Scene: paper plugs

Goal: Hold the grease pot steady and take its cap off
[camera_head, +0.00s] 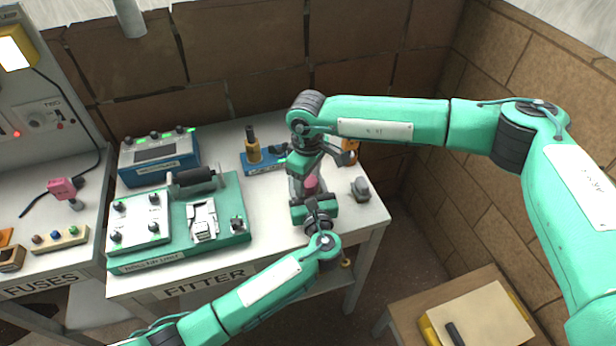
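A small vessel with a pink-red patch (311,183), which looks like the grease pot, stands near the right end of the FITTER bench. My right gripper (301,172) comes down over it from above. My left gripper (312,201) reaches it from the near side. The two grippers are close together and hide most of the pot. I cannot make out the cap, or whether either gripper's fingers are closed on anything.
A grey knob-like object (360,188) stands right of the grippers. A blue block (262,163) with a brass-coloured post is at the back. A green-based device (233,230) fills the bench's left. The bench's right edge (381,222) is near. A wooden table (405,316) stands lower right.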

